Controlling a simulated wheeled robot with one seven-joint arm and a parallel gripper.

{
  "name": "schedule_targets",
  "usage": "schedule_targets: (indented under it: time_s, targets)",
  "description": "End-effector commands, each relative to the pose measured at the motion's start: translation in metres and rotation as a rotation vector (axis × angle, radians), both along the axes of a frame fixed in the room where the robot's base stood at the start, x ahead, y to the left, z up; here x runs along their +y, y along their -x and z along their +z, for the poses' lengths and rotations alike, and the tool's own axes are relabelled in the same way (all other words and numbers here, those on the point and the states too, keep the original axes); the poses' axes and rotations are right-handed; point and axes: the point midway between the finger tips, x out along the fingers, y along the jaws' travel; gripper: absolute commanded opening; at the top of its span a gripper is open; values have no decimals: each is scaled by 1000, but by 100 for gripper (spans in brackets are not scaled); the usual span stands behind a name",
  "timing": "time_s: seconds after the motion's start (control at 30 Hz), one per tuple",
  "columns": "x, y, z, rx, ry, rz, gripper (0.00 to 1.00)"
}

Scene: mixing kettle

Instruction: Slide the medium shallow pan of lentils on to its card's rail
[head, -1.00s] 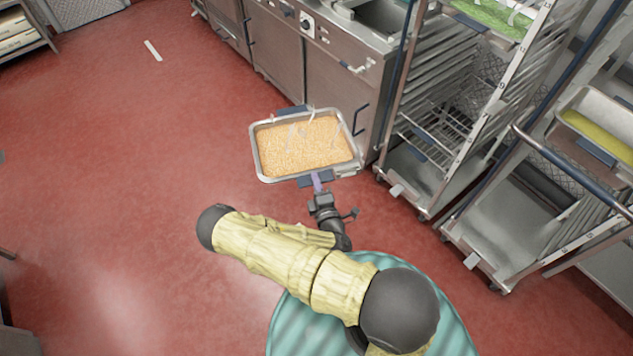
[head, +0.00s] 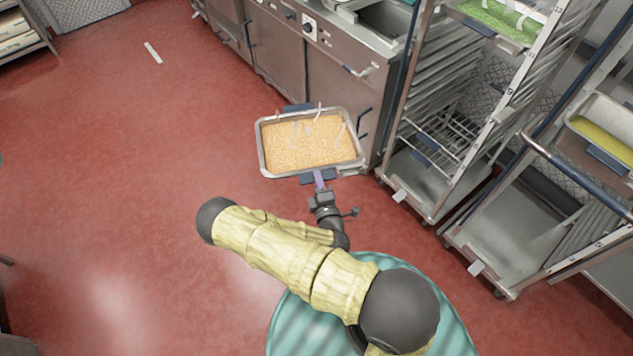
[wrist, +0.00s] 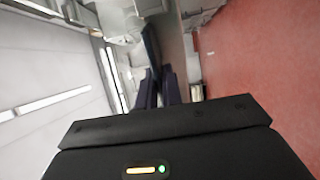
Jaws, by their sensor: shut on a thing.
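The shallow steel pan of lentils (head: 264,160) is filled with orange-tan lentils and shows in the middle of the head view. It is held out over the red floor in front of the steel counter. My gripper (head: 319,180) is shut on the pan's near side, at a dark blue handle. A second dark handle sits on the far side. In the wrist view the dark fingers (wrist: 158,88) show beyond the black gripper body, but the pan is hard to make out there. The rack trolley (head: 398,150) with its rails stands to the right of the pan. I cannot read any card's text.
A green-filled tray (head: 497,22) sits high in the rack. Another trolley (head: 520,240) stands further right, with a pan of yellow-green food (head: 605,130) at the right edge. The steel counter (head: 295,60) is behind the pan. The floor at left is open.

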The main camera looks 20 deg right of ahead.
Motion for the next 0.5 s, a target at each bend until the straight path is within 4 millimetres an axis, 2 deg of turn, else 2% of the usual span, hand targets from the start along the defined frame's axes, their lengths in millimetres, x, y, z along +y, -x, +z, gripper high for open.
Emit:
schedule_targets:
  time_s: [0.27,0.5]
  targets:
    - [-34,-23,-23,-17,-5,-235,0]
    - [-74,-37,-42,-20,-3,-482,0]
